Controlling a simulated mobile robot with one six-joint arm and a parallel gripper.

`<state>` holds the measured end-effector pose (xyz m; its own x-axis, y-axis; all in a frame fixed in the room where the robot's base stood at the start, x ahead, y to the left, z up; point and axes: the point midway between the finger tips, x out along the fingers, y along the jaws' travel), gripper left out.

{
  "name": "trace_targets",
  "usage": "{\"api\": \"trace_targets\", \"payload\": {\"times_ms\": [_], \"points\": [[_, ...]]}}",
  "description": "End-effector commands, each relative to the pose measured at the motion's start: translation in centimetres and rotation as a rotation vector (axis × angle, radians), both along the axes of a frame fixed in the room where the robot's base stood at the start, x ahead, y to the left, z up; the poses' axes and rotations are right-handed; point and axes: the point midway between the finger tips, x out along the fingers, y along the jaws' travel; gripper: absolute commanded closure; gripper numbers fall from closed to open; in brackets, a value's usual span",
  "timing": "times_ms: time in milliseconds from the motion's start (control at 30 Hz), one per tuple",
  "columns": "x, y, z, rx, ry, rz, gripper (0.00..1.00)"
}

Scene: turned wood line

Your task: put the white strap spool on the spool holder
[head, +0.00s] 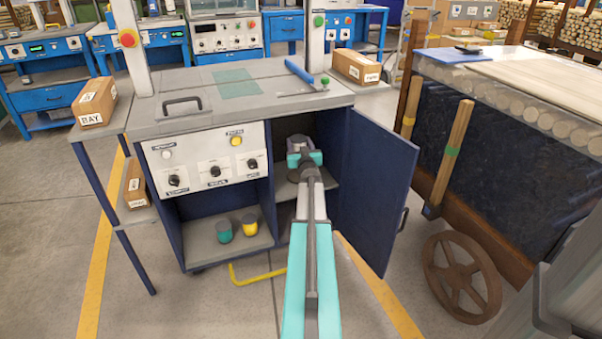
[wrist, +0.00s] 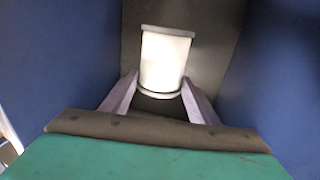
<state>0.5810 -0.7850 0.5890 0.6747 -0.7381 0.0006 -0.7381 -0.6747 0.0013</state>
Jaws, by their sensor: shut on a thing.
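The white strap spool (wrist: 166,62) stands between the two pale fingers of my gripper (wrist: 159,88) in the wrist view, with its grey rims at top and bottom. My gripper is shut on it. In the head view my gripper (head: 299,146) is inside the open right-hand compartment of the strapping machine's cabinet. My arm hides most of the spool there. Whether the spool touches anything below is also not clear.
The dark blue cabinet door (head: 372,190) stands open to the right of my arm. A teal spool (head: 223,231) and a yellow spool (head: 249,225) sit in the left compartment. A yellow bent bar (head: 256,274) is near the floor. Blue walls flank my gripper closely.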

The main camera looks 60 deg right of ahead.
Motion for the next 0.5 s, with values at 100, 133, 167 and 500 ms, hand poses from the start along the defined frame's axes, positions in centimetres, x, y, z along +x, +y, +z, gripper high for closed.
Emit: {"api": "trace_targets", "payload": {"times_ms": [100, 133, 167, 500], "points": [[-0.1, -0.1, -1.2, 0.000, 0.000, 0.000, 0.74], [-0.1, -0.1, -1.5, 0.000, 0.000, 0.000, 0.74], [-0.1, -0.1, -1.9, -0.001, -0.001, 0.000, 0.74], [-0.2, -0.1, -4.9, -0.001, -0.001, -0.002, 0.74]]}}
